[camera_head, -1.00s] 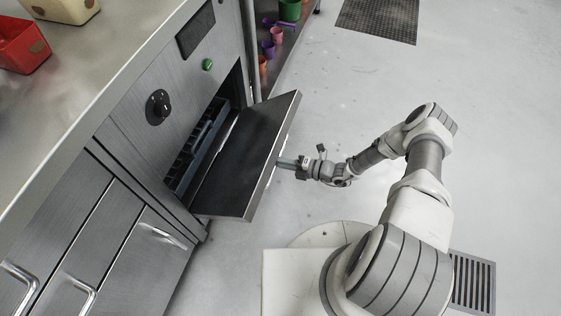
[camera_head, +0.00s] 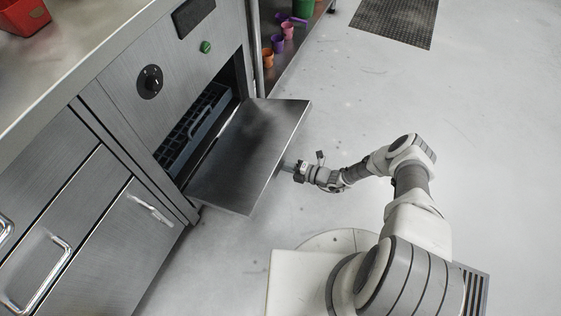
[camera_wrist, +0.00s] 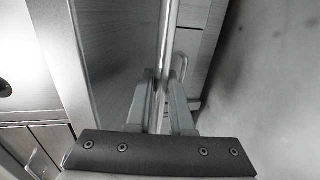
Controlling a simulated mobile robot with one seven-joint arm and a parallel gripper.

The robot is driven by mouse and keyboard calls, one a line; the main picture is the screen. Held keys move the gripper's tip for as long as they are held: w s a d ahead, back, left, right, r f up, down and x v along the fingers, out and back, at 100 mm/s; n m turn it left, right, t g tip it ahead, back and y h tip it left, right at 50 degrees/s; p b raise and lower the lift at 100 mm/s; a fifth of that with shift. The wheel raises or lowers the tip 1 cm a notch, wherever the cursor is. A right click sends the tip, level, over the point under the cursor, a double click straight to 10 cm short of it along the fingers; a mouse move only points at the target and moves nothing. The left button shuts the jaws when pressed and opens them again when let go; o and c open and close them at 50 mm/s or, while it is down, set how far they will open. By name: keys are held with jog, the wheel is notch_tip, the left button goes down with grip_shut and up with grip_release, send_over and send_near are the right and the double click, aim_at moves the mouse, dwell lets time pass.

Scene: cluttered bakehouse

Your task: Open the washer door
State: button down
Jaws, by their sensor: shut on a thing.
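The washer (camera_head: 175,75) is a brushed-steel front with a black dial and a green button, set under the counter. Its door (camera_head: 245,150) is hinged along the bottom and hangs well open, tilted out from the opening. A blue-grey rack (camera_head: 192,128) shows inside. My gripper (camera_head: 287,166) is at the door's outer side, at the right in the head view. In the wrist view, my gripper (camera_wrist: 163,78) has its fingers on either side of a bright bar, the door handle (camera_wrist: 166,42), and is shut on it. The door hides most of the handle in the head view.
Steel drawers with bar handles (camera_head: 150,210) are left of the washer. A red container (camera_head: 25,16) stands on the counter (camera_head: 70,60). Small coloured cups (camera_head: 278,43) stand on a low shelf beyond. The floor to the right is clear, with a dark mat (camera_head: 395,20).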

jog(key=shift+d+f, duration=0.1)
jog(key=shift+f, duration=0.65)
jog(key=c, duration=0.8)
grip_release()
jog(key=shift+d, duration=0.1)
jog(key=p+v, duration=0.3)
jog(key=v, duration=1.4)
jog(key=shift+d, duration=0.15)
